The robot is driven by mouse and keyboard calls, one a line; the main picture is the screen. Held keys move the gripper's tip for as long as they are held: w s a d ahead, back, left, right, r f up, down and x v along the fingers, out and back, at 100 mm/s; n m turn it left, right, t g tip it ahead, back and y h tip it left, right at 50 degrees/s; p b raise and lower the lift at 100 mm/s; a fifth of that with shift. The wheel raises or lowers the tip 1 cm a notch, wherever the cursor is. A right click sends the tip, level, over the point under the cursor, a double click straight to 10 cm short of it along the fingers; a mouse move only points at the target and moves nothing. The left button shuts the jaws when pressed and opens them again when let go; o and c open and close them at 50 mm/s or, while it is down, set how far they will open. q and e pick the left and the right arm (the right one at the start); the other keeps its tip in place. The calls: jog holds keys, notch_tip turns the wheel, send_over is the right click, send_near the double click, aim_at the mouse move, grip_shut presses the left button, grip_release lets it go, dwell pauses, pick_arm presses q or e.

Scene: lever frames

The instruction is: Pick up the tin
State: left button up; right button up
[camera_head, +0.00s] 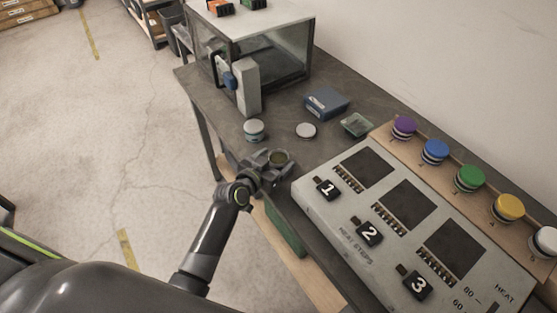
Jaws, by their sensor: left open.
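A small round open tin (279,156) with a dark rim and a dull yellowish inside is near the table's front edge. My left gripper (271,168) is open, right at this tin. Its fingers seem to lie beside the tin, and they hide its lower part; I cannot tell whether they touch it. A small round container with a pale top (254,128) stands just behind. A flat pale disc (306,130) lies to its right. My right gripper is not in view.
A grey panel (330,205) with numbered blocks fills the table's right side. Behind it is a wooden strip with coloured round knobs (470,178). A blue box (326,103), a small clear tray (356,124) and a glass-sided cabinet (290,62) stand farther back on the dark table (283,108).

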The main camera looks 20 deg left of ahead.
aim_at(281, 156)
pick_arm(q)
jog(key=shift+x, duration=1.9)
jog(key=shift+d, duration=0.15)
jog(key=c, duration=1.1)
